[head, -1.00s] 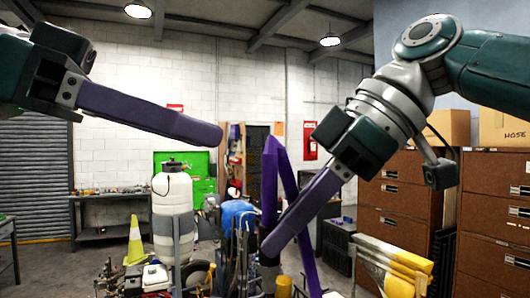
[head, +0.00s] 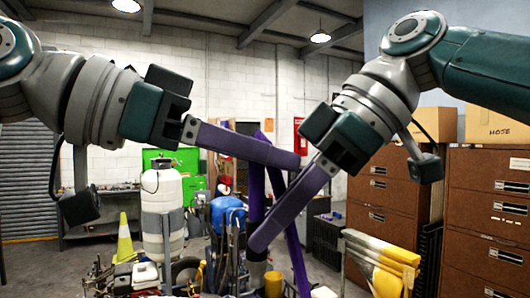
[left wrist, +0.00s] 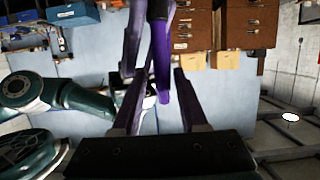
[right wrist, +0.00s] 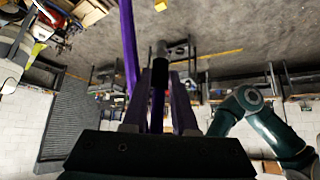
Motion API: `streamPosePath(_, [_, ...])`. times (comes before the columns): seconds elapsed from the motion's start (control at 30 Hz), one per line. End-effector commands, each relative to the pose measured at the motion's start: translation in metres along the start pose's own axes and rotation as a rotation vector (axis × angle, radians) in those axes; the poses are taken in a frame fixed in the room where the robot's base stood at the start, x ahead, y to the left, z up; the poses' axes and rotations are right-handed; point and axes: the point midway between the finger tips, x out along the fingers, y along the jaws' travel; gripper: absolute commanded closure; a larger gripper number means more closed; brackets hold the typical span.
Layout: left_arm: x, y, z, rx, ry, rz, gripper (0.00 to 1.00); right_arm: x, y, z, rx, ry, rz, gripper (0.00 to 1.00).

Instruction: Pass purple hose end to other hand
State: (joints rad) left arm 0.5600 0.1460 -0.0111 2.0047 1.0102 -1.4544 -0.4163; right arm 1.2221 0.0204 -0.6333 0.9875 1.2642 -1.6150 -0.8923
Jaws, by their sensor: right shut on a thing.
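The purple hose (head: 256,190) stands up from my right gripper (head: 257,243), bends over at a peak, and a second strand runs down to the right. My right gripper is shut on its end; a dark cuff (right wrist: 159,78) shows between the fingers in the right wrist view. My left gripper (head: 293,160) is level, higher up, its fingers crossing the hose's upper part in the head view. In the left wrist view the hose (left wrist: 161,65) shows between its spread fingers. I cannot tell whether they touch it. The left fingers hide part of the hose.
A white tank (head: 162,205), a yellow-green cone (head: 125,243) and cluttered equipment stand below and behind the grippers. Brown drawer cabinets (head: 490,215) and a yellow-topped stand (head: 385,255) are on the right. The air left of the hose is open.

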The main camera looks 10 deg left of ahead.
Motion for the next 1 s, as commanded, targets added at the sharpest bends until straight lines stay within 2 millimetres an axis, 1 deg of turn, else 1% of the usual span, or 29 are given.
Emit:
streamPosePath(0.03, [-0.0002, -0.0001, 0.0000, 0.000, 0.000, 0.000, 0.64, -0.0001, 0.0000, -0.0002, 0.000, 0.001, 0.000, 1.00])
streamPosePath(0.3, [-0.0002, 0.0002, 0.0001, 0.000, 0.000, 0.001, 0.94, -0.0002, 0.0002, -0.0003, 0.000, 0.001, 0.001, 1.00])
streamPosePath(0.37, [-0.0002, 0.0005, 0.0001, 0.000, 0.000, 0.002, 1.00, -0.0002, 0.0004, -0.0003, 0.001, 0.001, 0.002, 1.00])
streamPosePath(0.7, [0.0002, 0.0019, 0.0000, 0.000, 0.000, 0.007, 1.00, -0.0003, 0.0010, -0.0002, 0.002, 0.001, 0.005, 1.00])
streamPosePath(0.73, [0.0002, 0.0020, -0.0003, 0.000, 0.001, 0.007, 1.00, -0.0004, 0.0011, -0.0002, 0.002, 0.001, 0.005, 0.72])
streamPosePath(1.0, [0.0000, 0.0010, -0.0002, -0.001, 0.001, 0.004, 1.00, -0.0002, 0.0005, -0.0002, 0.001, 0.001, 0.002, 0.41])
